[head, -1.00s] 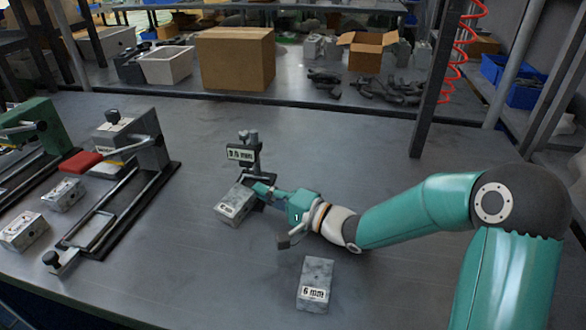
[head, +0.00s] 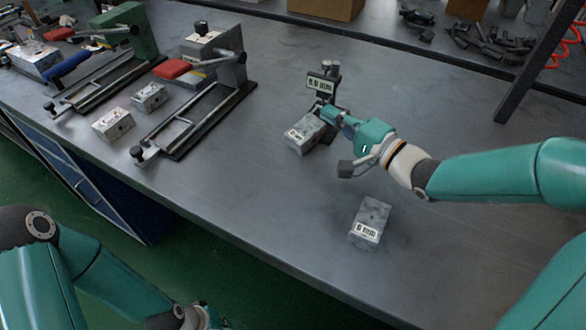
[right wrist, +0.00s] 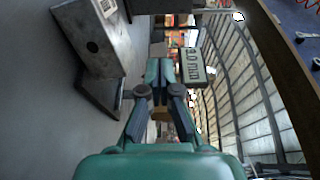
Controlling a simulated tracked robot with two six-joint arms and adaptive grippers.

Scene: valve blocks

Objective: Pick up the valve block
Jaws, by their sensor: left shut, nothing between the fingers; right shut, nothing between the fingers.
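In the head view, a grey valve block (head: 304,134) lies tilted beside a small gauge stand with a millimetre sign (head: 321,83). My right gripper (head: 328,113) is shut and empty at the stand, just above the block's right end. I cannot tell whether it touches either. In the right wrist view, its closed fingers (right wrist: 160,72) show beside the sign (right wrist: 194,66), with a grey block (right wrist: 90,38) at upper left. Another valve block (head: 370,222), labelled in millimetres, lies nearer the table's front edge. My left gripper (head: 205,318) is shut at the bottom edge, partly cut off.
Two clamp fixtures, one grey (head: 212,68) and one green (head: 128,28), stand on the left of the table (head: 240,200). Two small blocks (head: 113,124) (head: 150,96) lie between them. Black parts (head: 480,42) lie at the back. The table's centre front is mostly clear.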

